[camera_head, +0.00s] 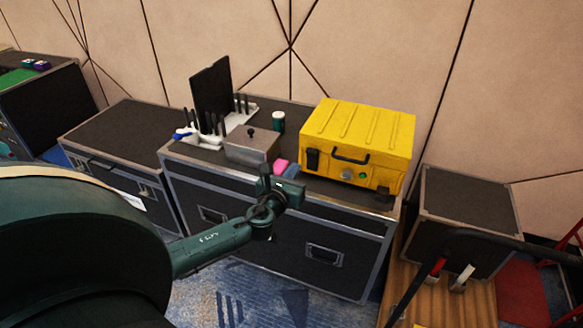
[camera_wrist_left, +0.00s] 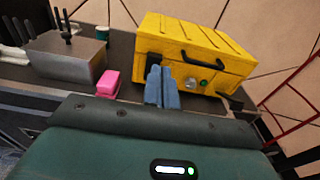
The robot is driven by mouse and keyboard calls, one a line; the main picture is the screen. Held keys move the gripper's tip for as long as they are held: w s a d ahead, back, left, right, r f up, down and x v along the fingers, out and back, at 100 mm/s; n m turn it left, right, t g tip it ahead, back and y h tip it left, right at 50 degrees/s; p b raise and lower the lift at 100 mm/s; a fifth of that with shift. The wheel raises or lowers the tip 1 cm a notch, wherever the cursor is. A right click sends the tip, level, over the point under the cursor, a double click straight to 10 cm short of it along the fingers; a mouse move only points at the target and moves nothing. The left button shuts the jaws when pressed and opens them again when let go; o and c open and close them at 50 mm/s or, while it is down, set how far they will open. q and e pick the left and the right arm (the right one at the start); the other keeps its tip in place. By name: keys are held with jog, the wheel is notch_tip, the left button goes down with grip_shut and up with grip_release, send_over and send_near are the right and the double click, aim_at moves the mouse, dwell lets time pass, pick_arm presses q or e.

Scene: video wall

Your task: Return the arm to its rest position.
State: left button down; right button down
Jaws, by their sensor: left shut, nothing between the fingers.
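My left arm comes in from the left in the head view, and my left gripper (camera_head: 288,183) is in front of the flight case's front edge. It is shut and empty. In the left wrist view its two blue-grey fingers (camera_wrist_left: 161,88) lie together, pointing toward the yellow case. A pink block (camera_head: 281,166) is just beyond the gripper in the head view, and in the left wrist view the pink block (camera_wrist_left: 108,83) is left of the fingers, apart from them. My right gripper is not in view.
A yellow case (camera_head: 358,140) stands on the right of the black flight case (camera_head: 335,215). A grey metal box (camera_head: 251,144), a dark panel (camera_head: 211,90) and a green cylinder (camera_head: 278,121) stand on its left part. Another black case (camera_head: 465,205) is at the right.

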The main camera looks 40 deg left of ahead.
pick_arm(q)
jog(key=shift+s+d+r, duration=0.1)
jog(key=shift+s+r, duration=0.25)
jog(key=shift+s, duration=0.2)
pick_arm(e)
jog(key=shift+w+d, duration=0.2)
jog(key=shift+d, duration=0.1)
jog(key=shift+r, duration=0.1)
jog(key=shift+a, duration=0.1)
